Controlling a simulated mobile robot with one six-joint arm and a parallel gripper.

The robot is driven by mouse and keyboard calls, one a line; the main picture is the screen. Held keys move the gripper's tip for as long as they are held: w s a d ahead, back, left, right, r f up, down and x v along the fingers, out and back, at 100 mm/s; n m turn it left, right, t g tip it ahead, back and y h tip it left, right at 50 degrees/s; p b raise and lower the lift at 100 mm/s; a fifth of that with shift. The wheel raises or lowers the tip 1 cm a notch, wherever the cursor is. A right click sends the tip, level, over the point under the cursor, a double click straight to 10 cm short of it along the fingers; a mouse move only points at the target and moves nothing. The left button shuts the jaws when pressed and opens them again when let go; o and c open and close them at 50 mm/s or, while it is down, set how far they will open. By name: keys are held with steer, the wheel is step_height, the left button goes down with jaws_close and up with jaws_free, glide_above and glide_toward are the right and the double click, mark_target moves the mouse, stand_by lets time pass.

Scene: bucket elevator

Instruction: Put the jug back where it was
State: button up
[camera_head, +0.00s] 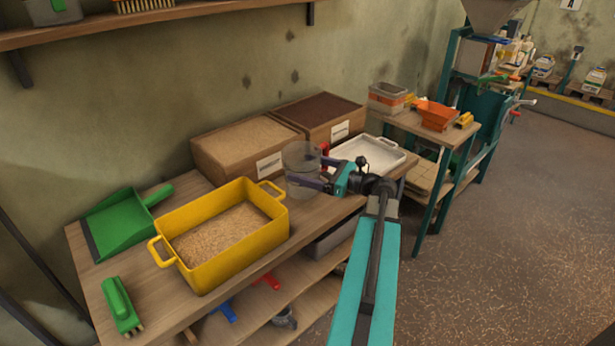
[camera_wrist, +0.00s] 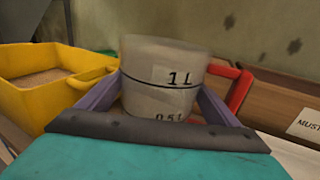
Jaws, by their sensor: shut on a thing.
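The jug (camera_head: 302,160) is a clear grey measuring cup with a red handle, standing about upright. In the wrist view the jug (camera_wrist: 160,75) shows "1 L" and "0.5 L" marks. My gripper (camera_head: 312,172) is shut on the jug, with a purple finger on each side of its body. The jug is at the right end of the yellow tub, in front of the wooden boxes. I cannot tell whether its base touches the bench. The red handle (camera_wrist: 238,90) is on the right in the wrist view.
The yellow tub (camera_head: 248,245) of grain stands on the bench, left of the jug. Two labelled wooden boxes (camera_head: 235,172) stand behind. A white tray (camera_head: 392,158) lies to the right. A green dustpan (camera_head: 120,222) and a green brush (camera_head: 120,302) lie at the left.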

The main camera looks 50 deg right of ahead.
steer(key=shift+f, duration=1.7)
steer(key=shift+f, duration=0.15)
steer(key=o, duration=1.9)
steer(key=shift+s, duration=0.1)
steer(key=shift+b+v, duration=0.55)
steer(key=shift+v, duration=5.35)
